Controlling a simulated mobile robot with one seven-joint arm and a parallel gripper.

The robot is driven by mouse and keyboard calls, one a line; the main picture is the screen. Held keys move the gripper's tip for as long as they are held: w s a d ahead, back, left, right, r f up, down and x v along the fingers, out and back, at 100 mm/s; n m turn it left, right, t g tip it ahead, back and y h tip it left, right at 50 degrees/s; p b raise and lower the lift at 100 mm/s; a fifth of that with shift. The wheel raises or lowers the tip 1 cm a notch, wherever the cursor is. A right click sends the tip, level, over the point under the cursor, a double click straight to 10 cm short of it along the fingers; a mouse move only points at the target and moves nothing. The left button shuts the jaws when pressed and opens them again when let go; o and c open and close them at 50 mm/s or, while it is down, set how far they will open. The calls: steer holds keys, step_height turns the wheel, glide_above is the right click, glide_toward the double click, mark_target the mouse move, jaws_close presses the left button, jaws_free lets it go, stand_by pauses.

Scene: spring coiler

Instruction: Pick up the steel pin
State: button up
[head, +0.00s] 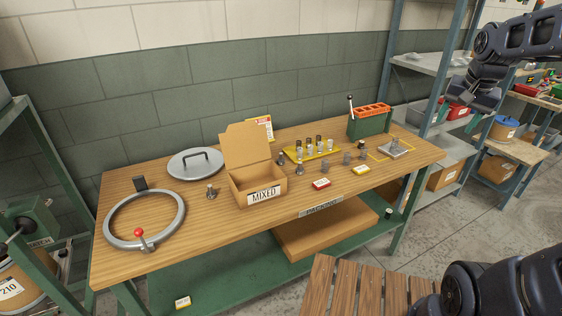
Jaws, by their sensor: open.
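Several small metal pieces stand on the wooden workbench (235,222). One short steel piece on a wider foot (211,192) stands alone left of the MIXED box. Similar pieces stand right of the box (299,169) and farther right (346,158). More small cylinders stand on a yellow rack (323,153). They are too small for me to tell which one is the steel pin. My gripper (471,103) is at the upper right, raised in front of the shelves, well away from the bench pieces. It is open, with nothing seen in it.
An open cardboard box marked MIXED (264,190) stands mid-bench. A clamp ring with a red knob (112,238) and a round lid (195,164) lie left. A green box with a lever (370,122) stands at the back right.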

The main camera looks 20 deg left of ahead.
steer(key=w+a+m+g, duration=0.1)
steer(key=w+a+m, duration=0.2)
steer(key=w+a, duration=0.95)
steer(key=m+g, duration=0.3)
steer(key=m, duration=0.6)
glide_above(281, 159)
steer(key=w, duration=0.1)
steer(key=shift+h, duration=0.3)
step_height(281, 159, down, 26)
steer(key=shift+w, duration=0.15)
steer(key=shift+a+f, duration=0.3)
steer(key=shift+f, duration=0.2)
steer(key=shift+s+d+f, duration=0.1)
steer(key=shift+s+f, duration=0.05)
steer(key=shift+f, duration=2.45)
steer(key=shift+s+d+f, duration=0.1)
steer(key=shift+f, duration=2.45)
steer(key=c, duration=1.1)
steer(key=shift+c, duration=0.2)
steer(key=shift+r, duration=0.15)
